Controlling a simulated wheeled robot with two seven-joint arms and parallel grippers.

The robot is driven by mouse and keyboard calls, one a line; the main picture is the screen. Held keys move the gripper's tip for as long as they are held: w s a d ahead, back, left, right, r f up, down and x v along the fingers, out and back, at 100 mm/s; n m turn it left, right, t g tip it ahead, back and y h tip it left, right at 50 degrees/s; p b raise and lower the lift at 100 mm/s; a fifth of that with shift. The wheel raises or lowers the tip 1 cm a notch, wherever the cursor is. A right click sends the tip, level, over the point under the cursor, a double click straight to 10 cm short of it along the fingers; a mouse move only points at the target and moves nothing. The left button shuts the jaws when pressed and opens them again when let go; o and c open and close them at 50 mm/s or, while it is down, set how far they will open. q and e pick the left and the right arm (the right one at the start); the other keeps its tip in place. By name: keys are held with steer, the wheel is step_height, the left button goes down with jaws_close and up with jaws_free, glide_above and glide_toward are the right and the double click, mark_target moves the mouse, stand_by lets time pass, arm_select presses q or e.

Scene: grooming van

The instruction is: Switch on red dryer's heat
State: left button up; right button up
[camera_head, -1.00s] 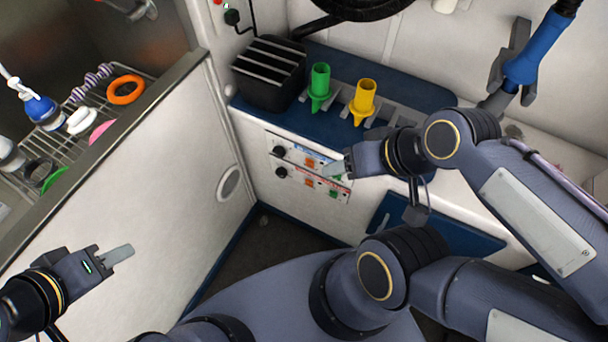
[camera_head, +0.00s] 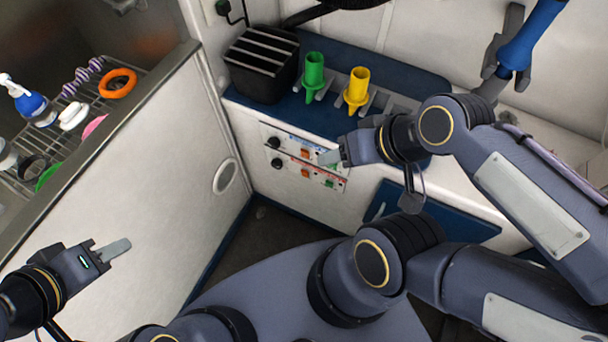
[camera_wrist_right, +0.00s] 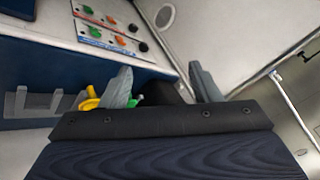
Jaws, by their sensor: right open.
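A control panel (camera_head: 290,160) on the white cabinet front has two rows, each with a black knob, an orange switch and a green switch. The lower row has red markings, with an orange switch (camera_head: 305,173) and a green switch (camera_head: 330,183). My right gripper (camera_head: 330,158) is just in front of the panel's right side and hides part of the upper row. In the right wrist view its fingers (camera_wrist_right: 163,85) are apart with nothing held; the panel (camera_wrist_right: 118,28) shows beyond them. My left gripper (camera_head: 115,250) is at lower left, its fingers together and empty.
A green nozzle (camera_head: 315,75) and a yellow nozzle (camera_head: 357,88) stand on the blue counter above the panel. A black slatted box (camera_head: 262,67) is beside them. A blue tool (camera_head: 530,40) hangs at upper right. A white partition (camera_head: 150,170) stands at left.

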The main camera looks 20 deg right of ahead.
steer(key=shift+f, duration=0.2)
steer(key=shift+c, duration=1.1)
steer(key=f+n+g+b, duration=0.1)
steer(key=f, duration=0.2)
steer(key=f+n+g+h+b, duration=0.1)
steer(key=f+n+b, duration=0.1)
steer(key=f, duration=0.1)
steer(key=f+n+g+h+b, duration=0.1)
steer(key=f+g+b, duration=0.1)
steer(key=shift+w+d+f+n, duration=0.2)
steer(key=shift+f+n, duration=0.1)
steer(key=shift+f, duration=0.1)
jaws_close()
steer(key=w+a+f+n+t+h+b, duration=0.1)
steer(key=w+a+f+n+h+b, duration=0.2)
steer(key=f+n+b, duration=0.2)
steer(key=w+a+f+n+t+h+b, duration=0.2)
steer(key=w+a+f+n+h+b, duration=0.2)
steer(key=f+n, duration=0.6)
steer(key=w+a+f+n+t+h+b, duration=0.2)
steer(key=f+n+b, duration=0.4)
steer(key=f, duration=0.7)
steer(key=shift+w+a+f+n+h, duration=0.4)
steer(key=shift+w+a+n+h, duration=0.35)
steer(key=shift+w, duration=0.5)
